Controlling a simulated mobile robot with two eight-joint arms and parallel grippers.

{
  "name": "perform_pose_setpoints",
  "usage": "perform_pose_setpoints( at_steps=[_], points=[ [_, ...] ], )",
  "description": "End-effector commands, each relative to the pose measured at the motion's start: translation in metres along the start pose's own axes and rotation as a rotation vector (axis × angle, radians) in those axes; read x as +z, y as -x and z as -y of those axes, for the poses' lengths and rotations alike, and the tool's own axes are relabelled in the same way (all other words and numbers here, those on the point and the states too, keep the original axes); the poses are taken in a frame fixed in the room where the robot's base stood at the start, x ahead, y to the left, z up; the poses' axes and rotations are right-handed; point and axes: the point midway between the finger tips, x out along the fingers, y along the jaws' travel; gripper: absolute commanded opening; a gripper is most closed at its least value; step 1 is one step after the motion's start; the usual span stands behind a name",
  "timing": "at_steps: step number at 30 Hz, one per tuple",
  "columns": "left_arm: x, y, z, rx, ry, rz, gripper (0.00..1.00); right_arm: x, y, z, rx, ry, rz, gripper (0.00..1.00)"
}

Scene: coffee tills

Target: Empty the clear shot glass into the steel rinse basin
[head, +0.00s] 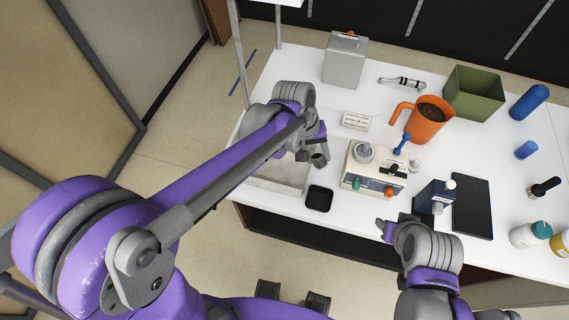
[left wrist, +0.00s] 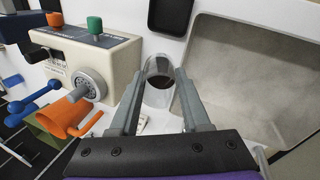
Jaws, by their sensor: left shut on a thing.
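The clear shot glass (left wrist: 158,68) is between the fingers of my left gripper (left wrist: 160,82) in the left wrist view, with dark liquid inside. In the head view my left gripper (head: 316,154) is over the counter between the steel rinse basin and the coffee machine; the glass is not clear there. The steel rinse basin (head: 285,172) is partly hidden behind my left arm; it also shows on the right of the left wrist view (left wrist: 250,70). The glass is beside the basin, not over it. My right gripper (head: 386,229) is near the counter's front edge; its jaws are unclear.
A cream coffee machine (head: 375,168) stands right of the left gripper. A black square mat (head: 319,198) lies by the basin. Behind are an orange jug (head: 428,128), a small sign (head: 355,121) and a grey canister (head: 344,62). A dark blue box (head: 433,197) stands near the right gripper.

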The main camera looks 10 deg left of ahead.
Motion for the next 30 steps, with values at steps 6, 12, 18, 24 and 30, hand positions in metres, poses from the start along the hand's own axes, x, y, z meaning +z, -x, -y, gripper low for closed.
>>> perform_pose_setpoints(
  at_steps=[6,12,18,24,30],
  points=[
    [0.000,-0.002,0.021,0.170,0.008,0.000,0.00,0.008,-0.007,0.000,0.000,0.000,0.007,0.50],
    [-0.001,0.007,0.038,0.364,0.008,-0.004,0.00,0.014,-0.013,0.000,0.000,0.000,0.013,0.50],
    [0.001,0.005,0.040,0.549,0.002,0.000,0.00,0.030,-0.028,0.000,0.000,0.000,0.025,0.50],
    [0.000,0.005,0.039,0.606,-0.001,0.000,0.00,0.034,-0.033,0.000,0.000,0.000,0.028,0.50],
    [0.000,0.005,0.039,0.615,0.000,0.000,0.00,0.035,-0.034,0.000,0.000,0.000,0.029,0.50]
  ],
)
